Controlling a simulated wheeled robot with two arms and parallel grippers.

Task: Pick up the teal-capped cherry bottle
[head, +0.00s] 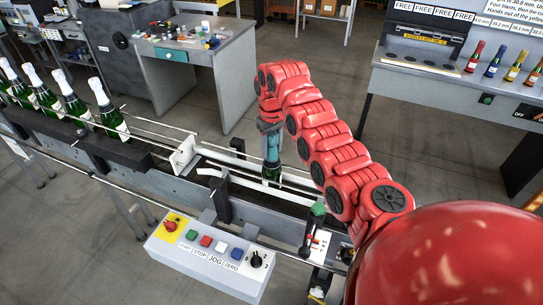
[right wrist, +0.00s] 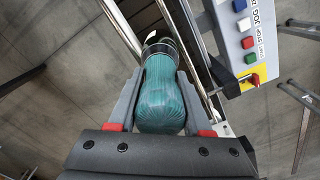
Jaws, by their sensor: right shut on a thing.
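The teal-capped bottle (head: 271,172) is upright between the conveyor's rails, just right of a white block. Its long teal cap (right wrist: 162,92) fills the middle of the right wrist view, with the dark bottle shoulder beyond it. My right gripper (head: 270,130) comes down on it from above. Its two grey fingers lie on either side of the cap and are shut on it (right wrist: 160,100). I cannot tell whether the bottle's base touches the belt; the rails hide it. My left gripper is not in view.
Several green bottles with white tops (head: 75,105) stand on the conveyor at left. Metal rails (head: 150,130) run along it. A button box (head: 210,257) is in front. A grey workbench (head: 205,55) stands behind; a bench with several coloured bottles (head: 495,60) is at back right.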

